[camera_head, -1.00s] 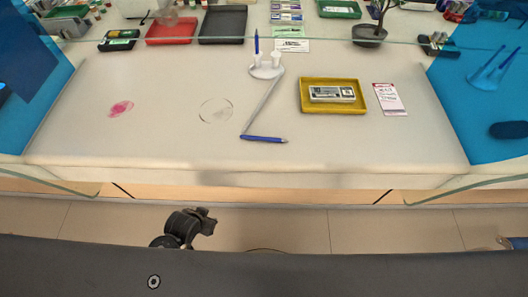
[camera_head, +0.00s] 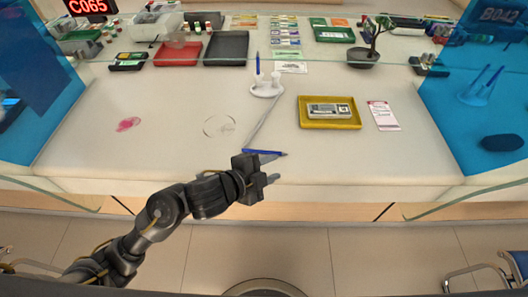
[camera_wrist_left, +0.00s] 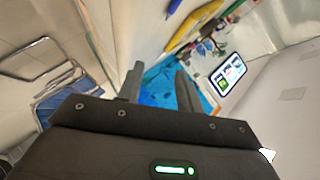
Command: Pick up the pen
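A blue pen (camera_head: 275,153) lies on the pale counter near its front edge. A cord runs from its left end up to a white pen stand (camera_head: 266,89), where a second blue pen stands upright. In the left wrist view the open fingers (camera_wrist_left: 160,78) also show, and a blue pen end (camera_wrist_left: 173,6) is at the top edge. My right gripper is not in view.
A yellow tray (camera_head: 330,125) with a banknote bundle and a white-and-red card (camera_head: 383,115) lie to the right. A glass screen crosses behind the pen stand, with red (camera_head: 178,54) and black (camera_head: 227,48) trays beyond. The counter's left half is mostly clear.

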